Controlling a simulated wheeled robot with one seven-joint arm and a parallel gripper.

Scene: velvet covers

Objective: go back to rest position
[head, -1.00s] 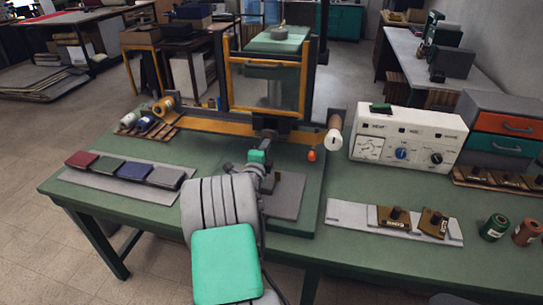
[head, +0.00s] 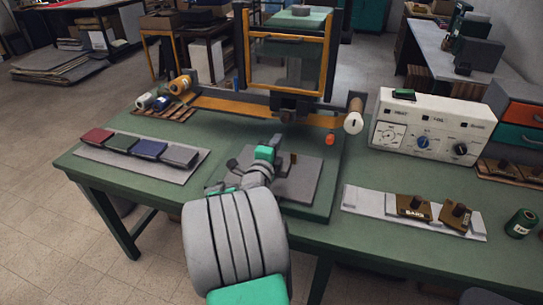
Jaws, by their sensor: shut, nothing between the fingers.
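My arm reaches up from the bottom edge of the head view, over the front of the green workbench (head: 250,228). My gripper (head: 264,155) is at its far end, in front of the press, over or beside the grey plate (head: 312,182). It looks empty, and its fingers are mostly hidden by my own wrist. It is shut. The press (head: 287,104) has a dark and yellow frame and stands behind my gripper. I cannot tell the gap between my gripper and the plate.
Red, green, blue and grey covers lie on a grey strip (head: 90,153) at left. Thread or foil rolls (head: 180,85) stand behind. At right are a white control box (head: 432,128), a pale strip (head: 362,199) with brass stamps (head: 414,207), and a green can (head: 521,223).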

